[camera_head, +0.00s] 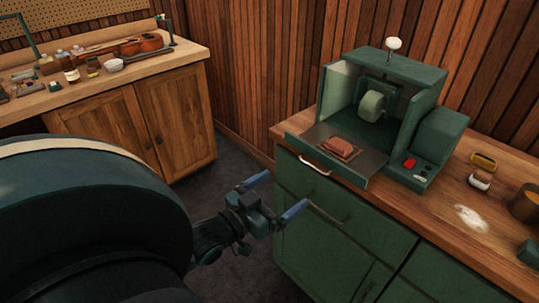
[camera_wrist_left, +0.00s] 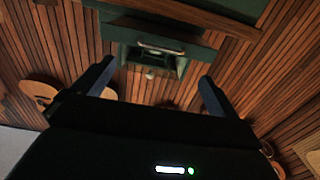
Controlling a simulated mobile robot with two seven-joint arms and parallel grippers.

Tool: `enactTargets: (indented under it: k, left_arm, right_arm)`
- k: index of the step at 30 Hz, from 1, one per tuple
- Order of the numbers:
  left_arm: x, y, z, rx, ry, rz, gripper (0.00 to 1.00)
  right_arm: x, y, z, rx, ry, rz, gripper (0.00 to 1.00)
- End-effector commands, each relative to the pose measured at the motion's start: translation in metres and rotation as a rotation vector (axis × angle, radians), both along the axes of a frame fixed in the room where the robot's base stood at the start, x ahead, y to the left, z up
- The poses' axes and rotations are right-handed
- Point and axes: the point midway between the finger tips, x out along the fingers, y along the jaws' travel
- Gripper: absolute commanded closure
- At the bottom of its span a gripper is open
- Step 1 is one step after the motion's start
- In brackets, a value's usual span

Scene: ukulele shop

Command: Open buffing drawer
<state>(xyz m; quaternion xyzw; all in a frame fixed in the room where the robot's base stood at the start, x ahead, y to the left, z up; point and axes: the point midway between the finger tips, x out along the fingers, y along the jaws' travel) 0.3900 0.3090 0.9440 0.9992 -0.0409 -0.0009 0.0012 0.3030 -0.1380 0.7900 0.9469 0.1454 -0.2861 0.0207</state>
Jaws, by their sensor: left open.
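The green buffing cabinet (camera_head: 290,245) stands at the right in the head view. Its top drawer front (camera_head: 300,190) looks flush and shut, with a thin metal bar handle (camera_head: 330,216). My left gripper (camera_head: 288,188) is open and empty in front of it, its blue fingers spread toward the cabinet. One fingertip overlaps the handle's left end in the picture; I cannot tell if they touch. The left wrist view shows the same open fingers (camera_wrist_left: 157,72), with the buffing box's flap handle (camera_wrist_left: 160,47) between them in the background. My right gripper is out of view.
The green buffing box (camera_head: 425,75) stands on the wooden counter (camera_head: 430,205). Its lowered front flap (camera_head: 355,172), with a handle (camera_head: 315,164), juts over the drawer and carries a reddish block (camera_head: 341,147). A wooden workbench (camera_head: 185,115) holding a ukulele (camera_head: 130,47) stands left.

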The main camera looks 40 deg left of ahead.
Motion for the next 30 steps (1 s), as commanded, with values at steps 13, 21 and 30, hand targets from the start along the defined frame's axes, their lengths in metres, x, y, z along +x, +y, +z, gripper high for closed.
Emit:
enactTargets:
  k: [13, 21, 30]
  left_arm:
    - [-0.027, 0.002, 0.001, -0.001, -0.002, -0.001, 0.02]
    - [-0.027, 0.002, 0.0, 0.0, -0.001, 0.0, 0.02]
    - [-0.03, -0.015, -0.023, -0.002, 0.079, -0.008, 0.02]
  right_arm:
    - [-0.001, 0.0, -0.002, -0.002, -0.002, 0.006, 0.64]
    - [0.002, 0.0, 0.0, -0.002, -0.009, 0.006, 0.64]
    - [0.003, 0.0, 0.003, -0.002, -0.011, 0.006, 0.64]
